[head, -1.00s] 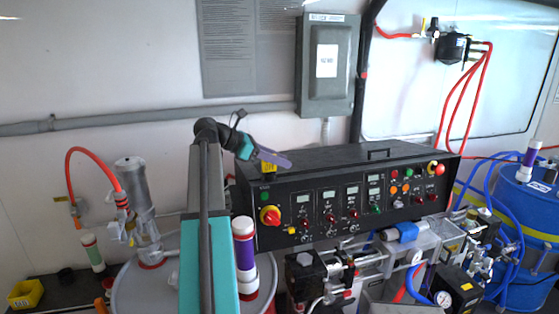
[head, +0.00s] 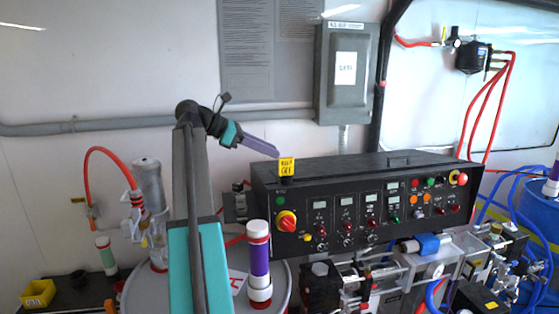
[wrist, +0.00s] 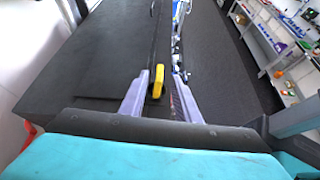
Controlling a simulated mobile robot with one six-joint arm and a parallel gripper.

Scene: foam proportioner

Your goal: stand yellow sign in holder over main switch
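The yellow sign (head: 287,166) with black lettering stands upright at the left end of the black console's top. Its lower edge meets a small dark holder (head: 286,179), above the red and yellow main switch (head: 286,221). My gripper (head: 277,153) comes in from the upper left, its purple fingertips close to the sign's upper left edge. In the wrist view the fingers are spread, and the yellow sign (wrist: 157,82) shows edge-on between them, with a gap on each side. How deeply the sign sits in the holder cannot be told.
The console (head: 400,167) has a low handle on top and a front full of knobs and buttons. A grey wall box (head: 345,95) hangs behind it. A purple and white cylinder (head: 258,255) stands on a drum in front of the console's left end.

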